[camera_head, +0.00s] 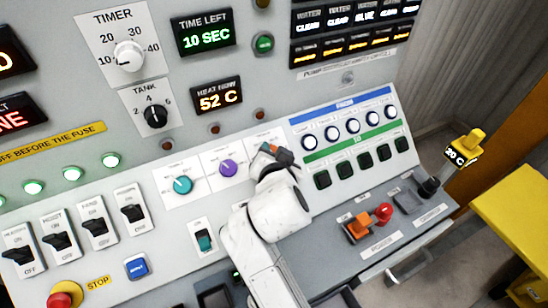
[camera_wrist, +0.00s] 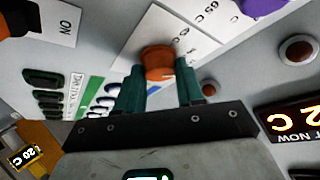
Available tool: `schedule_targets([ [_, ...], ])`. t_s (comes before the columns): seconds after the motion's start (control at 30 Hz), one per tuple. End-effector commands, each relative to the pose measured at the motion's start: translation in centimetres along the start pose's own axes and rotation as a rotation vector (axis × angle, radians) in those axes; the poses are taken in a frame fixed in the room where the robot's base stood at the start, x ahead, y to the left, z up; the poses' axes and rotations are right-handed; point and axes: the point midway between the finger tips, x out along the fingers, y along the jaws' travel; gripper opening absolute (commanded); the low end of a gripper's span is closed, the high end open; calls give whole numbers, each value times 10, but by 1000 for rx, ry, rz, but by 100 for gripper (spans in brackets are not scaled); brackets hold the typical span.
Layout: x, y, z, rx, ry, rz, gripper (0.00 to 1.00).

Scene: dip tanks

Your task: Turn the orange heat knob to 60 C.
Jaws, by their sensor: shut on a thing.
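The orange heat knob (camera_wrist: 157,62) stands out from a white label plate on the panel in the wrist view. My gripper (camera_wrist: 160,80) has its two dark green fingers on either side of the knob, shut on it. In the head view my gripper (camera_head: 270,150) is at the panel right of the purple knob (camera_head: 228,168), and it mostly hides the orange knob. The knob's pointer and most of its scale are hidden. The HEAT NOW display (camera_head: 220,97) reads 52 C; part of it shows upside down in the wrist view (camera_wrist: 292,122).
The teal knob (camera_head: 182,185) is further left of the purple one. Rows of blue-ringed and green buttons (camera_head: 353,126) lie close right of my gripper.

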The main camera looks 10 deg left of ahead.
Motion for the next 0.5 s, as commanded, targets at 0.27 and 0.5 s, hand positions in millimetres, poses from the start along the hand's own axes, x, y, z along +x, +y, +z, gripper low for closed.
schedule_targets([
  [0.27,1,-3,0,229,9,127,7],
  [0.5,1,-5,0,428,14,241,7],
])
